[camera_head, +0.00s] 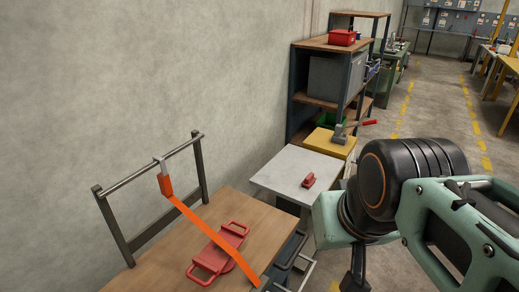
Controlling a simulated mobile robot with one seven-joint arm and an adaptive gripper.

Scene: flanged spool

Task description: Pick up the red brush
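A small red object with a raised handle-like top (309,181) lies on the grey tabletop in the middle of the head view. It looks most like the red brush, but it is too small to see bristles. My arm fills the right side, to the right of the grey table and apart from the red object in the picture. A narrow dark part (356,268) below my arm at the bottom edge may belong to my gripper. Fingertips cannot be made out, and nothing held is visible.
A wooden bench (165,250) at front left carries a red two-handled tool (218,253), an orange strap (205,232) and a metal rail frame (152,165). A yellow block (325,143), a red-handled tool (345,130) and shelving (316,98) stand behind the grey table.

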